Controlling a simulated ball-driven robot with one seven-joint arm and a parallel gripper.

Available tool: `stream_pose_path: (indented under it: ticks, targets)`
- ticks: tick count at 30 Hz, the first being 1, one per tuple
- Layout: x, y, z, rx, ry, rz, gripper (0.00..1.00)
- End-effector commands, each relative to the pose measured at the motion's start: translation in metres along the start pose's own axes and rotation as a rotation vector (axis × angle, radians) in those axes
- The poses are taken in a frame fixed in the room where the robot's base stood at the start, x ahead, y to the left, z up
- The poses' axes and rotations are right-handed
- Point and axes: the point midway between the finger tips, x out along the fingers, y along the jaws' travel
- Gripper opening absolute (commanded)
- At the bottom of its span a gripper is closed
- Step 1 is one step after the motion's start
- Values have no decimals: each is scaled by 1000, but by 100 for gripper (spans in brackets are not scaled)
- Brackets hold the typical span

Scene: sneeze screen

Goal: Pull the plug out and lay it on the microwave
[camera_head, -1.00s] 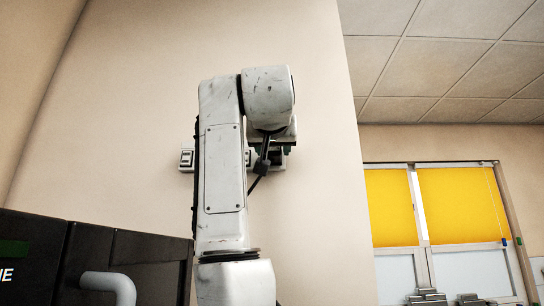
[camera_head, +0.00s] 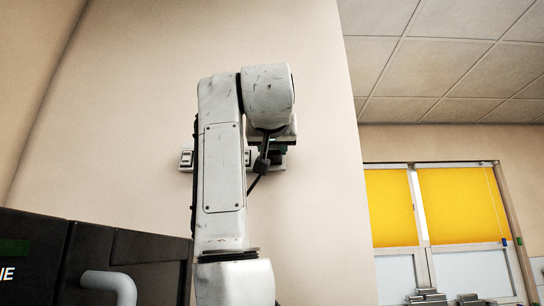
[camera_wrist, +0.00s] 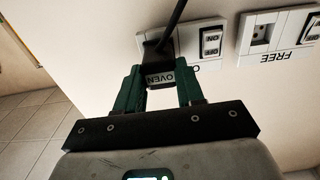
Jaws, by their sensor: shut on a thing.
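My gripper (camera_wrist: 160,78) has its two green fingers closed around a black plug (camera_wrist: 154,50), with a pale "OVEN" label between them in the wrist view. A dark cord runs up from the plug. The plug lies against or just in front of the left part of the wall socket panel (camera_wrist: 186,48); I cannot tell whether its pins are in the socket. In the head view my arm hides most of the grip; the black plug (camera_head: 261,166) and cord show below the wrist. No microwave is clearly identifiable.
A second socket panel (camera_wrist: 262,33), marked "FREE", stands to the right in the wrist view, with an empty outlet. A dark appliance (camera_head: 130,245) with a light handle (camera_head: 110,284) stands at lower left in the head view. Wall around the panels is bare.

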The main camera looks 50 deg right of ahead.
Motion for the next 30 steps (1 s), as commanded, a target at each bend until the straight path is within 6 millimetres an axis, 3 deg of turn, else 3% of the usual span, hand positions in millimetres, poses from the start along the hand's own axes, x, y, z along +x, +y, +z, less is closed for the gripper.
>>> stream_pose_path:
  ticks: [8,24,30]
  targets:
    - [-4,0,0,1,2,0,6]
    - [-42,0,0,0,2,-1,6]
    - [-46,0,0,0,1,1,6]
